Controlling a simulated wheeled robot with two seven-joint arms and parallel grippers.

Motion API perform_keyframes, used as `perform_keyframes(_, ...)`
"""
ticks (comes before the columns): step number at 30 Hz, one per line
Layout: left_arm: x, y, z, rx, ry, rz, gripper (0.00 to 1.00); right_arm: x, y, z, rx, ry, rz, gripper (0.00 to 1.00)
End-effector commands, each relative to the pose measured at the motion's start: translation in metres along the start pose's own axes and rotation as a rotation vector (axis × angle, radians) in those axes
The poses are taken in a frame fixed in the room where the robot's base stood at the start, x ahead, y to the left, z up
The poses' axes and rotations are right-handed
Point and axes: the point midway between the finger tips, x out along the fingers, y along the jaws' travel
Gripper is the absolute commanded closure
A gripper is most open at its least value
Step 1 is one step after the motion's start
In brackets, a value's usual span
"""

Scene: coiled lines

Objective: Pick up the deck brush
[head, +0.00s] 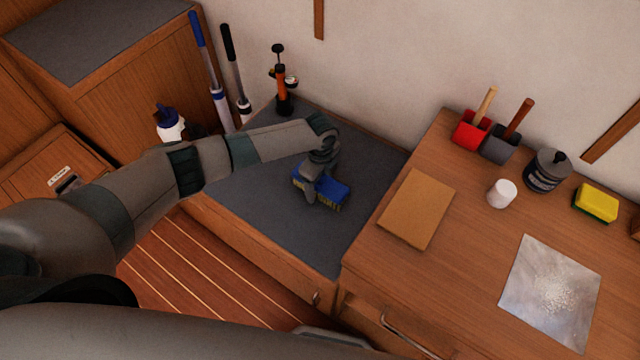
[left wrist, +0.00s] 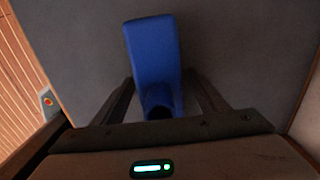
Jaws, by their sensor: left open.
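The deck brush (head: 329,187) has a blue block and yellow bristles. It is on the grey top of the low locker (head: 265,210) in the head view. My left gripper (head: 311,188) is over the brush. In the left wrist view the blue brush block (left wrist: 153,55) points away from me, with a round blue socket at its near end. The open fingers of my left gripper (left wrist: 160,100) stand on either side of that near end, with gaps visible. My gripper hides part of the brush in the head view. My right gripper is not in view.
A wooden worktop (head: 470,240) at the right holds a brown board (head: 417,208), a white cup (head: 501,194), a dark jar (head: 546,170) and a yellow sponge (head: 596,203). Poles (head: 212,75), an orange pump (head: 282,85) and a white bottle (head: 170,126) stand behind my left arm.

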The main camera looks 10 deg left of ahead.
Motion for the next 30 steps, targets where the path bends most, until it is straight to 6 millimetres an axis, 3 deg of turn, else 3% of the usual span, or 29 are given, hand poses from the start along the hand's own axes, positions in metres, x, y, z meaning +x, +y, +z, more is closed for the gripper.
perform_keyframes(7, 0.000, 0.000, 0.000, 0.000, 0.000, 0.000, 0.33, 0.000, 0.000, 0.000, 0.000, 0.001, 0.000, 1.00)
perform_keyframes(12, 0.000, 0.000, 0.000, 0.000, 0.000, 0.000, 0.73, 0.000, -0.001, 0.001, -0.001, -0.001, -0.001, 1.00)
perform_keyframes(14, 0.000, 0.000, 0.000, 0.000, 0.000, 0.000, 0.85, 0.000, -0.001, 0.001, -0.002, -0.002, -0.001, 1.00)
perform_keyframes(23, -0.002, -0.001, 0.000, 0.000, 0.001, -0.001, 0.85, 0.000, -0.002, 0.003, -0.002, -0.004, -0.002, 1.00)
perform_keyframes(30, -0.020, -0.001, 0.000, 0.001, 0.001, -0.003, 0.85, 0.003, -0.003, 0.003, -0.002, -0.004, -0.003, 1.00)
